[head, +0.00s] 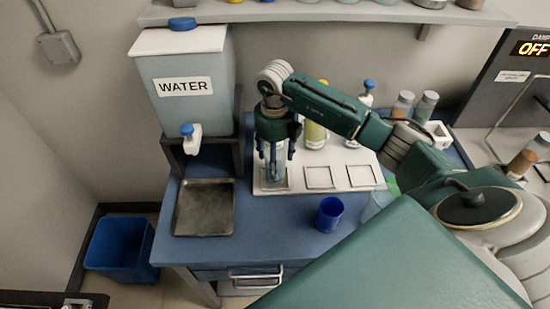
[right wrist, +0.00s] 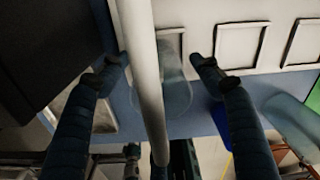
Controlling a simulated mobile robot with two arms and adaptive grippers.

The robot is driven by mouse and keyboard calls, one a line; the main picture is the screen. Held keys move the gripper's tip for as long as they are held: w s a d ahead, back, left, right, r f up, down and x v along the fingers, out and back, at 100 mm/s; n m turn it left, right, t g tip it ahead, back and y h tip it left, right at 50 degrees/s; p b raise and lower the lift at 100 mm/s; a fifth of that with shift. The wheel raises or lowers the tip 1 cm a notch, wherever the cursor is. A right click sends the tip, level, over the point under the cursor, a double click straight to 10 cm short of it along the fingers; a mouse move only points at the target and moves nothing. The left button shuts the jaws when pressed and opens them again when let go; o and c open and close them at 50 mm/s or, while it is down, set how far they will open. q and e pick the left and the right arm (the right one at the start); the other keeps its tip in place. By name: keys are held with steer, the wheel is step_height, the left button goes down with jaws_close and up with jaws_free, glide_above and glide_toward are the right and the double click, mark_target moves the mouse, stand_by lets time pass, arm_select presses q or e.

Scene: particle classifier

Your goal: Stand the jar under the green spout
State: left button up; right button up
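My right gripper (head: 276,153) points down over the left end of the white tray. In the right wrist view its two fingers (right wrist: 160,62) stand apart on either side of a clear glass vessel (right wrist: 176,88), and a pale upright rod crosses in front of it. I cannot make out contact with the fingers. Another clear vessel (head: 374,204) stands on the blue bench, partly hidden by my right arm; it also shows in the right wrist view (right wrist: 292,118). I cannot tell which is the jar. A green patch (head: 393,187) shows beside the second vessel; no green spout is clearly visible.
The white tray (head: 299,184) has several square outlines and bottles behind. A blue cup (head: 329,214) stands in front of it. A water tank (head: 187,105) with a blue-topped tap stands left, above a dark metal tray (head: 204,207). A blue bin (head: 120,247) is on the floor.

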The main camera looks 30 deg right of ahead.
steer(key=shift+r, duration=0.4)
step_height(320, 180, up, 11)
steer(key=shift+w+f+b, duration=0.1)
steer(key=shift+f+b, duration=0.05)
steer(key=shift+b, duration=1.1)
steer(key=shift+r, duration=0.4)
